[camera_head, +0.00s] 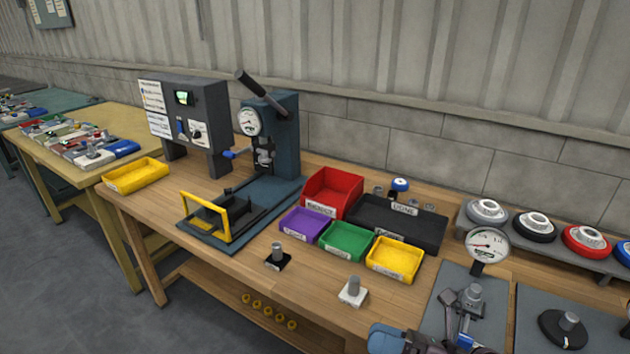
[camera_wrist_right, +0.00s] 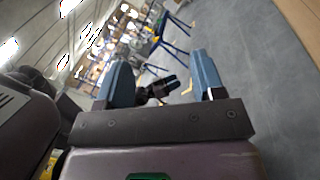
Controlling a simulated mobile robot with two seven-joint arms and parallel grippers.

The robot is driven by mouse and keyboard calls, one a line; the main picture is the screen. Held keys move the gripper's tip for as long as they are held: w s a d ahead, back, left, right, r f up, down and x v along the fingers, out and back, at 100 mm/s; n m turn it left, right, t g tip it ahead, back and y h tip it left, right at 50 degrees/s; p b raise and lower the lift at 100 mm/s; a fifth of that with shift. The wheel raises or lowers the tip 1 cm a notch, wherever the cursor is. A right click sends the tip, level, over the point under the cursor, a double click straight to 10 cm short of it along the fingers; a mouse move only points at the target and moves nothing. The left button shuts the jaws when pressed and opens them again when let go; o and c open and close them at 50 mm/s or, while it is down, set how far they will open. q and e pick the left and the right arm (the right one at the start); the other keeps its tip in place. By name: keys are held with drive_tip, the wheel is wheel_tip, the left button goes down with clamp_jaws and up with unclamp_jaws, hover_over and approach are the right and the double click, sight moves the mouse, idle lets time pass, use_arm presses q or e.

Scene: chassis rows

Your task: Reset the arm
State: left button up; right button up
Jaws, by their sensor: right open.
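My right gripper (camera_head: 388,338) shows at the bottom edge of the head view, in front of the workbench, partly cut off by the frame. In the right wrist view its two blue fingers (camera_wrist_right: 162,82) stand wide apart with nothing between them. Beyond them is grey floor and blurred distant furniture. My left gripper is in neither view. A blue-grey press (camera_head: 275,130) stands on the wooden bench (camera_head: 225,262), with a dial gauge and a black lever (camera_head: 251,84) slanting up to the left. A yellow frame (camera_head: 207,215) stands upright at the press base.
Red (camera_head: 330,190), purple (camera_head: 299,226), green (camera_head: 345,243) and yellow (camera_head: 395,259) bins and a black tray (camera_head: 400,218) crowd mid-bench. Small posts on a black base (camera_head: 277,258) and white base (camera_head: 353,292) stand in front. A gauge fixture (camera_head: 487,247) stands at right, near my gripper.

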drive_tip(key=d+f+m+t+h, duration=0.4)
drive_tip(key=d+m+t+h, duration=0.15)
drive_tip(key=m, duration=0.65)
drive_tip(key=d+f+m+t+h, duration=0.4)
drive_tip(key=m+h, duration=0.2)
drive_tip(key=m, duration=0.7)
drive_tip(key=s+d+f+m+g+h, duration=0.5)
drive_tip(key=s+d+f+m+h, duration=0.1)
drive_tip(key=s+f+m, duration=0.6)
drive_tip(key=d+m, duration=0.1)
drive_tip(key=m, duration=0.1)
drive_tip(key=shift+d+f+m, duration=0.15)
drive_tip(key=shift+f+m, duration=0.15)
drive_tip(key=shift+f, duration=0.1)
drive_tip(key=shift+g+h, duration=0.25)
